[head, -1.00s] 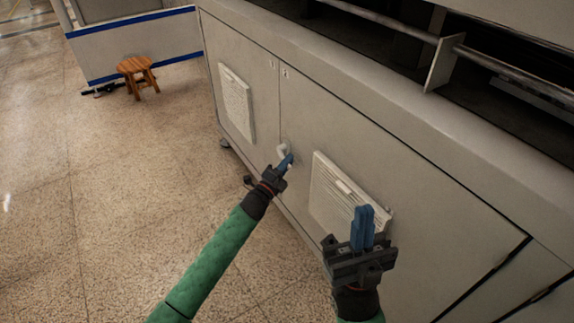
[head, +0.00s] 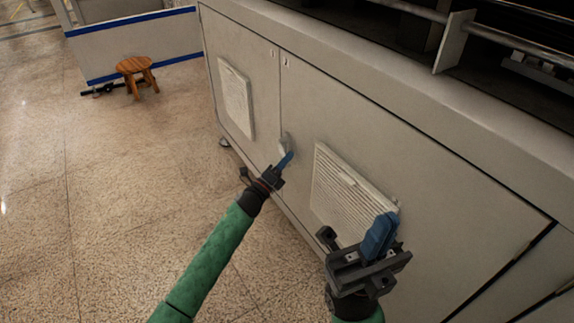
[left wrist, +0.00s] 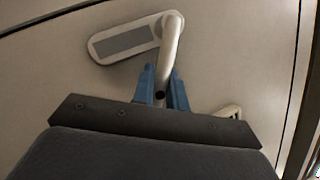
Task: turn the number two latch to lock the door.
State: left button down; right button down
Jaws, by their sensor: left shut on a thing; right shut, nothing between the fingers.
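The latch (head: 284,143) is a small pale handle on a plate beside the seam between two cabinet doors. In the left wrist view, its round handle (left wrist: 172,45) stands out from one end of a long rounded plate (left wrist: 122,42). My left gripper (head: 287,159) is at the latch, its blue fingers (left wrist: 164,88) on both sides of the handle and shut on it. The fingers hide part of the handle in the head view. My right gripper (head: 380,234) is shut and empty in front of the right vent panel.
The doors carry a left vent (head: 236,100) and a right vent (head: 345,190), the latter close behind my right gripper. A wooden stool (head: 136,70) stands at the upper left. The floor (head: 90,190) at left is clear.

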pick_arm(q)
jog(key=shift+w+a+f+m+h+b, duration=0.15)
jog(key=shift+f+m+b, duration=0.1)
jog(key=shift+m+b, duration=0.2)
jog(key=shift+w+f+m+h+b, duration=0.1)
jog(key=shift+f+m+h+b, duration=0.15)
jog(key=shift+m, duration=0.3)
jog(key=shift+r, duration=0.1)
jog(key=c, duration=1.4)
grip_release()
jog(key=v, duration=0.8)
jog(key=shift+p, duration=0.4)
jog(key=shift+w, duration=0.1)
jog(key=shift+c, duration=0.3)
